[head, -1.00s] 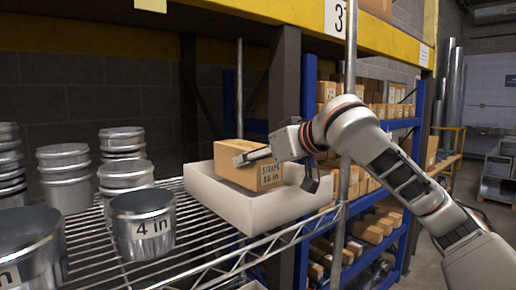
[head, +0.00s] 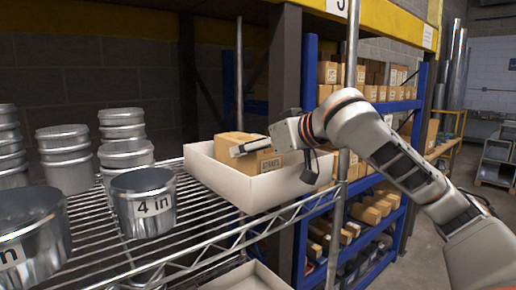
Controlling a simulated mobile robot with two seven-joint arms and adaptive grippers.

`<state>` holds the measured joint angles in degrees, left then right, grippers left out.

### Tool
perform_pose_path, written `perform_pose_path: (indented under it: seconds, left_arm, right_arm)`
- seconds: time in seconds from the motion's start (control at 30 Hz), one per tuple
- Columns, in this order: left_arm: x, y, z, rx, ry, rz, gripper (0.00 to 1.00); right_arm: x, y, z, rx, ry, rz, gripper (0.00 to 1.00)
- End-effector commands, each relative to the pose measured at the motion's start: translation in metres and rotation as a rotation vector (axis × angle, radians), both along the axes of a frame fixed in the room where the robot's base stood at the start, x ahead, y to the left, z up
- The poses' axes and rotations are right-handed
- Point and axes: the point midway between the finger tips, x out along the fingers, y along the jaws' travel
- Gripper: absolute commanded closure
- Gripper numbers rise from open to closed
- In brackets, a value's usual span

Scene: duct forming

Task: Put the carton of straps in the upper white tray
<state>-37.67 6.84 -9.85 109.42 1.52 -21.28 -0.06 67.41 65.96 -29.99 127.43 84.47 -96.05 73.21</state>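The carton of straps (head: 270,163), a brown box with a "STRAPS" label, is inside the upper white tray (head: 262,195) on the wire shelf. The tray's near wall hides its lower part, so I cannot see whether it touches the tray floor. My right gripper (head: 268,149) reaches in from the right, with one grey finger lying against the carton's upper part. It appears shut on the carton; the far contact is hidden. My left gripper is not in view.
A lower white tray (head: 248,277) shows at the bottom. A steel post (head: 344,190) stands beside my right arm. Blue racks (head: 410,140) with cartons are behind.

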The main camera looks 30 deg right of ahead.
Motion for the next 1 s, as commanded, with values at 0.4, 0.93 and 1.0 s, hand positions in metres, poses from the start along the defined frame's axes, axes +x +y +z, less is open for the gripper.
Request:
perform_pose_path:
  seconds: [0.4, 0.93, 1.0]
  left_arm:
    - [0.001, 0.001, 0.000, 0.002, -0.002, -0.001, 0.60]
    - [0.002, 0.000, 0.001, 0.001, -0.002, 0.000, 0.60]
    - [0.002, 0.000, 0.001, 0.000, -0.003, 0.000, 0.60]
  right_arm:
    - [-0.024, -0.003, 0.010, -0.003, -0.001, -0.002, 0.22]
    - [-0.105, -0.009, 0.044, 0.000, -0.001, -0.001, 0.22]
    - [-0.109, -0.009, 0.045, 0.000, -0.001, -0.001, 0.22]
